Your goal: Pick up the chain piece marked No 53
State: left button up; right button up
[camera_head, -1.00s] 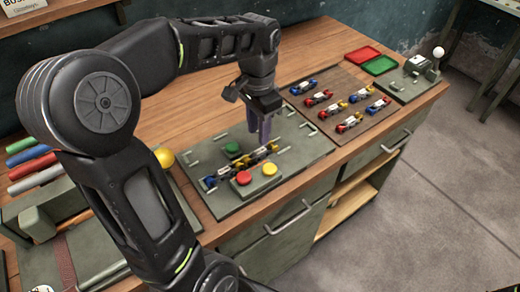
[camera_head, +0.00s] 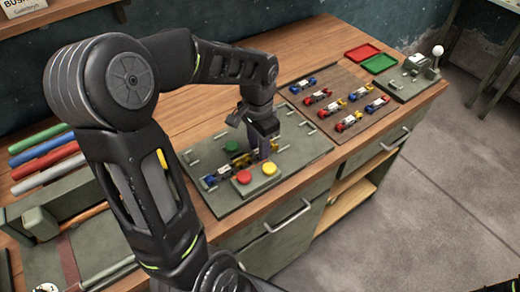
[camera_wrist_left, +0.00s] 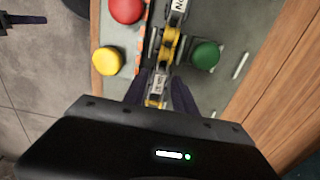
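A row of linked chain pieces (camera_head: 218,178) in blue, yellow and black lies on the grey-green fixture plate (camera_head: 215,203). My left gripper (camera_head: 266,150) is low over the far end of this row. In the left wrist view, its two dark fingers (camera_wrist_left: 160,95) stand apart, on either side of a yellow and metal chain piece (camera_wrist_left: 155,100). I cannot tell whether they touch it. A label beginning "NO" shows on a neighbouring piece (camera_wrist_left: 180,6), cut off by the frame edge. The number 53 is not readable anywhere. A dark part at the wrist view's upper left may be my right gripper.
Red (camera_head: 243,177), yellow (camera_head: 269,168) and green (camera_head: 232,146) buttons stand close beside the row. Several more pieces lie on a brown board (camera_head: 338,85) to the right. Red (camera_head: 363,53) and green (camera_head: 380,64) trays are behind it.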

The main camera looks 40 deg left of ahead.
pick_arm(q)
jog(key=shift+f, duration=0.5)
jog(key=shift+c, duration=0.5)
grip_shut()
jog(key=shift+r, duration=0.1)
